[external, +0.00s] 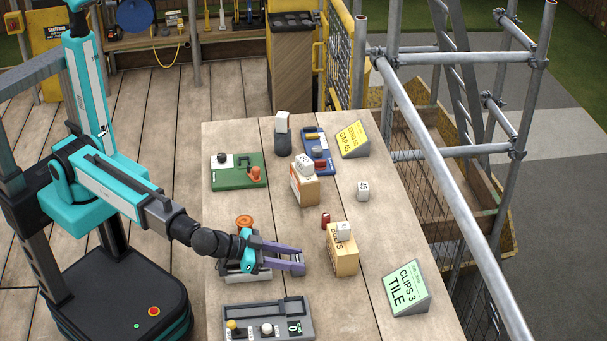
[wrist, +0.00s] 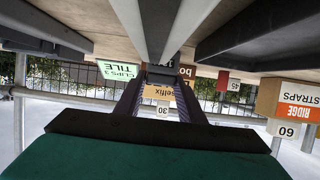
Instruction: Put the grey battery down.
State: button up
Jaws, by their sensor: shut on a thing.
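My gripper (external: 302,261) has purple fingers and reaches to the right, level and low over the near-left part of the table. It also shows in the wrist view (wrist: 163,82), which is upside down. A light grey holder (external: 240,276) stands on the table under the gripper; I cannot tell whether the battery touches anything below.
A yellow bolts box (external: 344,262) with a white cube on top stands just right of the fingertips. A grey unit with a display (external: 265,319) lies in front. A ridge straps box (external: 304,190) and green board (external: 238,172) stand farther back. The green clips sign (external: 407,290) is front right.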

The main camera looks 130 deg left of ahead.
jog(key=shift+f, duration=0.15)
jog(key=o, duration=1.2)
jog(key=shift+r+p, duration=0.2)
jog(key=shift+p, duration=0.1)
jog(key=shift+r, duration=0.15)
jog(key=b+v, duration=0.2)
jog(key=v, duration=1)
